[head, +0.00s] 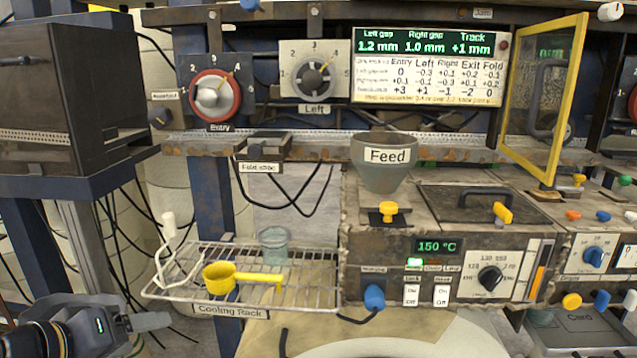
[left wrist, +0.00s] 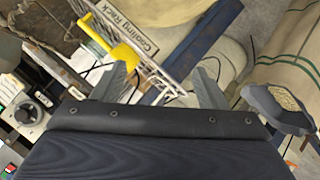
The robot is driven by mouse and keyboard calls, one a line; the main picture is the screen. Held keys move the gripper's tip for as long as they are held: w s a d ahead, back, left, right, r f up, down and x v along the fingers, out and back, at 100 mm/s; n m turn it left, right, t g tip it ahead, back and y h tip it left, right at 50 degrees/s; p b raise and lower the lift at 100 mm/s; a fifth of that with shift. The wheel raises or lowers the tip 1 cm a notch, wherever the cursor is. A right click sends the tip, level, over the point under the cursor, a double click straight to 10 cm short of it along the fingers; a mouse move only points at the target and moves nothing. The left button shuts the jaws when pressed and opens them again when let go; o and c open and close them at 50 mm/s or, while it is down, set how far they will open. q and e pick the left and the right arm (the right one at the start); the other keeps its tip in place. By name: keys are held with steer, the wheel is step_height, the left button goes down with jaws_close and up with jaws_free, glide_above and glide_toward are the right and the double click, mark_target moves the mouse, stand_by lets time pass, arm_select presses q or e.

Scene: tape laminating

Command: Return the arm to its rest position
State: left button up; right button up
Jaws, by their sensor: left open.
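My left gripper (head: 148,328) is at the lower left of the head view, in front of and below the cooling rack (head: 316,300). In the left wrist view its two fingers (left wrist: 168,84) stand apart with nothing between them. My right gripper is in neither view. The wire cooling rack holds a yellow scoop-like cup with a handle (head: 220,278) and a greenish clear cup (head: 273,243). The yellow piece also shows beyond the fingers in the left wrist view (left wrist: 124,56).
The machine with the grey Feed hopper (head: 385,176) and a display reading 150 °C stands right of the rack. A dark box (head: 60,100) is at upper left. A yellow-framed panel (head: 572,100) stands open at upper right. A grey scoop with pale grains (left wrist: 280,104) is right of the fingers.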

arm_select(q)
steer(key=s+d+f+m+g, duration=0.3)
steer(key=s+d+f+g, duration=0.15)
steer(key=s+f, duration=0.85)
step_height(320, 180, up, 15)
steer(key=p, duration=1.7)
steer(key=shift+d+r+p, duration=0.15)
steer(key=shift+d+p, duration=0.05)
steer(key=shift+p, duration=0.1)
